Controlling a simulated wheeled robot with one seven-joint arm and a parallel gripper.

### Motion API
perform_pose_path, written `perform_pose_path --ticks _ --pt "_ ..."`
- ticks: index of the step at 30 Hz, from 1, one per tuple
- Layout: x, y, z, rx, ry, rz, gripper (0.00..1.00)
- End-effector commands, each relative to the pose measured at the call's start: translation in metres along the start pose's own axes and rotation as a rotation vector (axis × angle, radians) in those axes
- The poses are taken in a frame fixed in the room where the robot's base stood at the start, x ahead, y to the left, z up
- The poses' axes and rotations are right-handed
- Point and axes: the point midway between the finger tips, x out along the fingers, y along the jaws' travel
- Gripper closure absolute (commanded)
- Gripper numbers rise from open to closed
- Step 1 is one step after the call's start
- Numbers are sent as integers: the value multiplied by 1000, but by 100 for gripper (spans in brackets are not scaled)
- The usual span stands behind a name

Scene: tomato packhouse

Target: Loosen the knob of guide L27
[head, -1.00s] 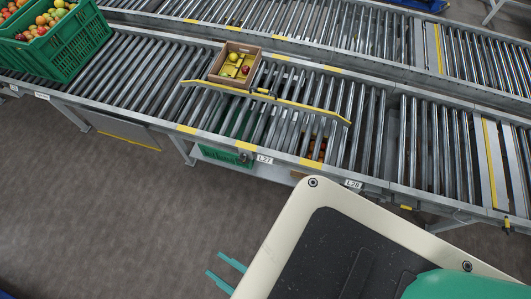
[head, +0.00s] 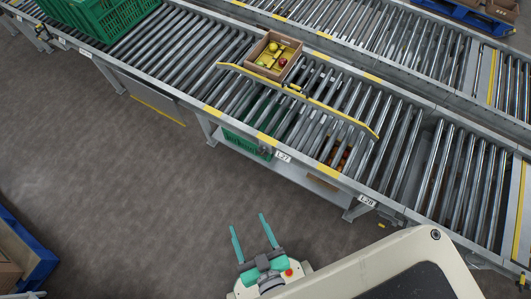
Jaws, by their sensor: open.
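The label L27 (head: 283,157) is on the near side rail of the roller conveyor. A small dark knob (head: 265,152) sits just left of that label, too small to tell its setting. The yellow guide rail (head: 320,102) runs slantwise across the rollers above it. A cardboard box (head: 271,59) with a few fruits stands against the far side of the guide's left part. My gripper (head: 251,230) is open and empty, with its two teal fingers pointing up the picture over the floor. It is apart from the conveyor, below the knob in the picture.
A green crate (head: 110,14) stands on the conveyor at the upper left. Another green crate (head: 240,142) is under the conveyor near L27. The label L28 (head: 367,200) is further right. A blue pallet (head: 28,240) lies at the left edge. The grey floor between is clear.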

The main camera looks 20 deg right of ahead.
Motion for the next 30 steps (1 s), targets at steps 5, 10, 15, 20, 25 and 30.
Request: perform_pose_path --ticks 5,10,15,20,25,30 --pt "65 24 56 19 -124 26 37" --pt "127 52 94 60 -230 109 37" --pt "187 81 115 123 -310 234 37" --pt "240 102 121 205 -359 377 37" --pt "288 114 115 314 -386 545 37" --pt "319 114 104 415 -394 687 37"
